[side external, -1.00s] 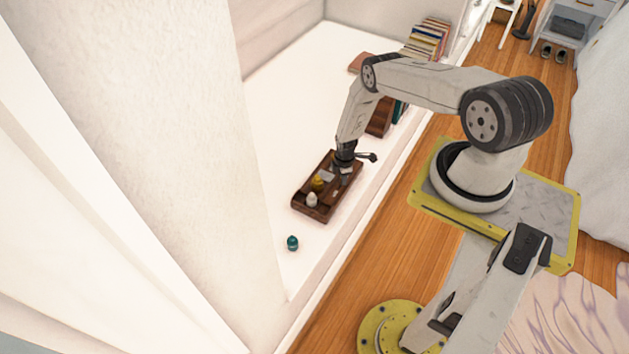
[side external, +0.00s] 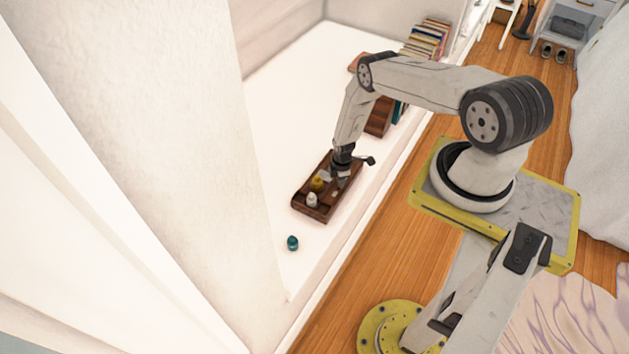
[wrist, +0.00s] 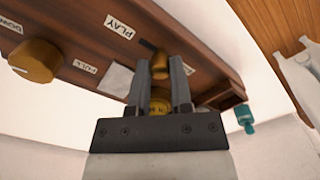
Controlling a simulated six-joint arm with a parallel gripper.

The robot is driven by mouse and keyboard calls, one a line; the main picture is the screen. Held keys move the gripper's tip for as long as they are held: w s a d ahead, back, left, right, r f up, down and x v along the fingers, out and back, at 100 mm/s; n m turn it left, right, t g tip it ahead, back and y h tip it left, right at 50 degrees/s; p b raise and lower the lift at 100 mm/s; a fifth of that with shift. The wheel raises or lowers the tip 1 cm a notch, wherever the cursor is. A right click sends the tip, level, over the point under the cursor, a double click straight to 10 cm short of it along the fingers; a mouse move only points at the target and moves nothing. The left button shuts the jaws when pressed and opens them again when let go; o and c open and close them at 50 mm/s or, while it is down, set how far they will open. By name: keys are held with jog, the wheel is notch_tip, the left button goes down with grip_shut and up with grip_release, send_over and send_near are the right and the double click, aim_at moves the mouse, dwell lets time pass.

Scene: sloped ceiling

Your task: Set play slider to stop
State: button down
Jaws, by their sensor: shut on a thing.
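A dark brown wooden panel (side external: 324,207) sits on the white surface; it also fills the upper part of the wrist view (wrist: 75,28). A gold slider knob (wrist: 160,65) lies between the two fingers of my gripper (wrist: 161,70), beside a short dark slot and below the PLAY label (wrist: 119,26). My gripper is shut on this knob. In the side view, my gripper (side external: 339,173) is low over the far part of the panel. I cannot read a stop label.
A larger gold knob (wrist: 34,61) and a pale square (wrist: 116,79) are on the panel. Another gold piece (wrist: 160,101) shows between my fingers, nearer their base. A teal object (side external: 292,243) stands apart near the panel. Books (side external: 428,38) stand farther back.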

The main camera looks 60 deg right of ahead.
aim_at(338, 189)
jog(key=shift+a, duration=0.6)
jog(key=c, duration=0.5)
grip_release()
jog(key=shift+r, duration=0.15)
notch_tip(338, 189, up, 8)
jog(key=shift+f, duration=0.2)
